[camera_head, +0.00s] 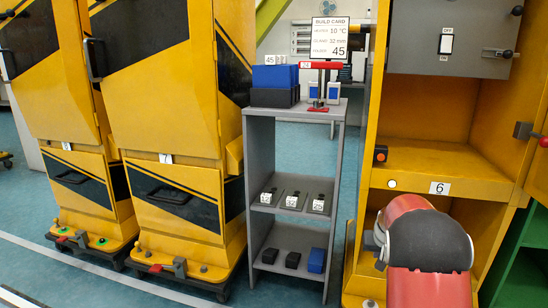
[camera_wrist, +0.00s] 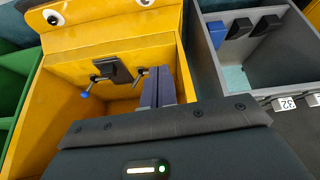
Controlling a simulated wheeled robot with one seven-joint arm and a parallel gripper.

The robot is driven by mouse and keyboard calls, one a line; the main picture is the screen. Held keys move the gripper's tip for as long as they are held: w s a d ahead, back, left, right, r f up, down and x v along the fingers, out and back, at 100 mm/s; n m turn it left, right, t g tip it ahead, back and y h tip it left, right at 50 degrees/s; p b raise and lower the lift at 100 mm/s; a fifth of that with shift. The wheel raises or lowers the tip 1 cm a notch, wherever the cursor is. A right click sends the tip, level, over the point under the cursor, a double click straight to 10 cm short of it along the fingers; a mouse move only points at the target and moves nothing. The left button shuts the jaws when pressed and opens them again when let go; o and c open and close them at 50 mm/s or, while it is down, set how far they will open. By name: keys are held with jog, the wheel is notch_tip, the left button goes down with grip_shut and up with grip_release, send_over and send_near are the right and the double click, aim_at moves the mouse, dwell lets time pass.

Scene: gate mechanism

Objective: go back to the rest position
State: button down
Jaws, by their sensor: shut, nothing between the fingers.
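My gripper (camera_wrist: 166,88) shows in the wrist view with its two grey-blue fingers together and nothing between them. Behind the fingers is the yellow cabinet (camera_wrist: 60,100) with an open recess and a dark plate with small handles (camera_wrist: 112,70). I cannot tell whether the fingertips touch the cabinet; no held object shows. In the head view my red and black arm stands at the lower right in front of the open yellow cabinet numbered 6 (camera_head: 420,160). The gripper itself is hidden there.
A grey shelf unit (camera_head: 258,170) with blue and black blocks stands left of cabinet 6; it also shows in the wrist view (camera_wrist: 290,75). Yellow cabinet 7 (camera_head: 165,130) and another are further left. A green unit (camera_head: 525,265) is at the right.

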jog(key=s+a+r+y+p, duration=0.1)
jog(key=s+a+r, duration=0.4)
jog(key=s+r, duration=0.4)
jog(key=s+a+r+y+p, duration=0.1)
jog(key=s+a+r+p, duration=0.1)
jog(key=s+a+r, duration=0.55)
jog(key=s+a+r+n+p, duration=0.1)
jog(key=s+a, duration=0.1)
jog(key=s, duration=1)
jog(key=s+a+r+n+p, duration=0.1)
jog(key=s+a, duration=0.1)
jog(key=s, duration=0.9)
jog(key=shift+s+r, duration=0.25)
jog(key=shift+s, duration=0.15)
